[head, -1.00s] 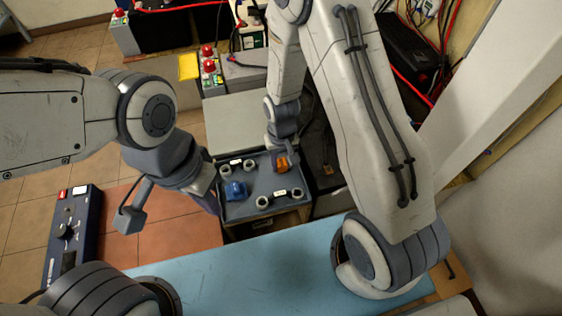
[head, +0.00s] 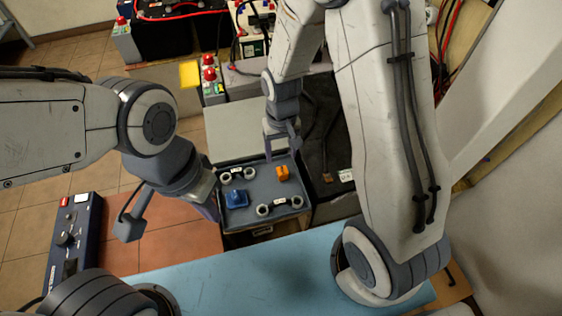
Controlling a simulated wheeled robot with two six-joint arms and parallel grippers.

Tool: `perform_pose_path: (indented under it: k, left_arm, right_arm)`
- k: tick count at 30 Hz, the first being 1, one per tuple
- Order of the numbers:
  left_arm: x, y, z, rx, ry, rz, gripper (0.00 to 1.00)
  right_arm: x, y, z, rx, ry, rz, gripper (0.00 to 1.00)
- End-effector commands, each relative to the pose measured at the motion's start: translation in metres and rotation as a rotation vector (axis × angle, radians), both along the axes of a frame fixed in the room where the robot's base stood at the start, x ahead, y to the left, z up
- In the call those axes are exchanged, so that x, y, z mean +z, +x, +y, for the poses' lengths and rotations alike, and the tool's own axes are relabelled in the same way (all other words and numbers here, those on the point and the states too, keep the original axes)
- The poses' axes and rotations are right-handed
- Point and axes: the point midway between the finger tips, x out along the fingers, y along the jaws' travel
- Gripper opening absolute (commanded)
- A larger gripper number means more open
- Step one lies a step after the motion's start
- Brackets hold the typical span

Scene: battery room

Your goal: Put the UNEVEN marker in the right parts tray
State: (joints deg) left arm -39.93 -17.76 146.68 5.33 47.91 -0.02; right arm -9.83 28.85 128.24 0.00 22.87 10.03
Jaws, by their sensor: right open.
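A dark grey tray (head: 262,227) stands in the middle, beyond the blue bench. It holds an orange block (head: 283,173) at its back right and a blue block (head: 236,198) at its left. Two dark bars with pale rings at their ends, one at the back (head: 238,174) and one at the front (head: 279,206), each carry a small white tag too small to read. My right gripper (head: 281,150) is open and empty at the tray's back edge, just behind the orange block. My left gripper (head: 208,206) is by the tray's left edge; its fingers are mostly hidden.
A light blue bench top (head: 240,270) fills the front. A blue control box (head: 72,240) with a knob stands at the left. Behind the tray are a flat grey-green surface (head: 235,130) and batteries with red terminals (head: 175,38). A dark case (head: 328,150) adjoins the tray's right.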

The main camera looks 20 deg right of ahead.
Motion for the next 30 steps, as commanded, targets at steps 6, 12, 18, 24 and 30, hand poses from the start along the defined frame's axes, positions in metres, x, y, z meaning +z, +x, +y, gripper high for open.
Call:
perform_pose_path:
  k: [6,12,18,24,30]
  left_arm:
    - [0.003,0.000,0.000,0.000,0.000,0.000,0.00]
    - [0.003,0.000,0.000,0.000,0.000,0.000,0.00]
    - [0.003,0.000,0.000,0.000,0.000,0.000,0.00]
    - [0.003,0.000,0.000,0.000,0.000,0.000,0.00]
    - [0.003,0.000,0.000,0.000,0.000,0.000,0.00]
  right_arm:
    - [0.028,0.000,0.000,0.001,0.000,-0.002,0.69]
    - [0.066,-0.025,0.029,0.113,0.012,-0.016,0.69]
    - [0.124,-0.106,0.071,0.381,0.047,-0.030,0.69]
    - [0.151,-0.173,0.080,0.585,0.078,-0.030,0.69]
    - [0.156,-0.192,0.080,0.645,0.087,-0.027,0.69]
